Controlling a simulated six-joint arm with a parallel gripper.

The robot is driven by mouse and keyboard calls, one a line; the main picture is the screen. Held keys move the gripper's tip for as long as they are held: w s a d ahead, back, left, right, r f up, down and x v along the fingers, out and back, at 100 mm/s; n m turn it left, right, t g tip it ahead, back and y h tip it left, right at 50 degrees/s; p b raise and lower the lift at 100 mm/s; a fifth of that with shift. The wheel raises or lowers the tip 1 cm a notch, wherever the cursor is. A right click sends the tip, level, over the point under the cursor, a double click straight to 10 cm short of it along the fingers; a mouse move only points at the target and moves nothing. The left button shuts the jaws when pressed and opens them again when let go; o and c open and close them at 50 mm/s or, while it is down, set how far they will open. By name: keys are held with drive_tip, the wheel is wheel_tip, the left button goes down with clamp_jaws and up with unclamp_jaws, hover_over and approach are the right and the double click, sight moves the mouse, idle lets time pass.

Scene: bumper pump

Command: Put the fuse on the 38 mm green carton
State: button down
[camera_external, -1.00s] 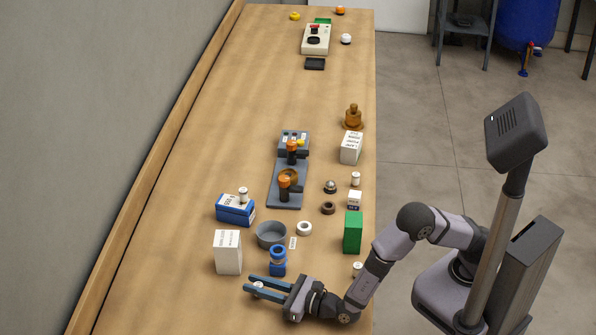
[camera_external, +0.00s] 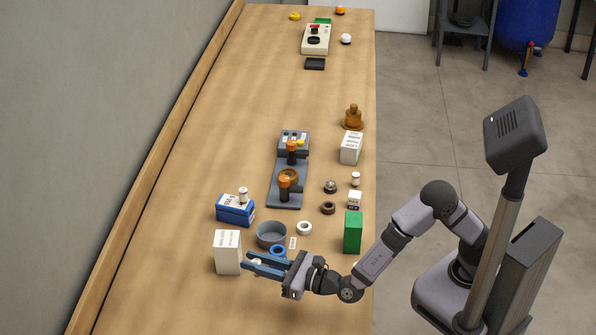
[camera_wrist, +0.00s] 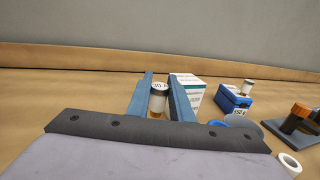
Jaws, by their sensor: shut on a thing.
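My gripper (camera_external: 246,260) is shut on a fuse, a small white cylinder with metal ends, and holds it raised near the front of the bench. The fuse (camera_wrist: 158,99) stands upright between the blue fingers in the wrist view. The external view shows only a bit of it (camera_external: 257,261). The green carton (camera_external: 352,233) stands upright near the bench's right edge, behind my arm and to the right of my gripper. Its top looks bare. The carton is not seen in the wrist view.
A white carton (camera_external: 227,252) stands just left of my fingertips. A blue ring-topped part (camera_external: 278,251) is partly behind my gripper, near a grey bowl (camera_external: 271,234) and a white ring (camera_external: 304,228). A blue box (camera_external: 235,211) carries another fuse (camera_external: 243,194). The left bench is clear.

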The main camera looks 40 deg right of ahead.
drive_tip(key=shift+r, duration=0.45)
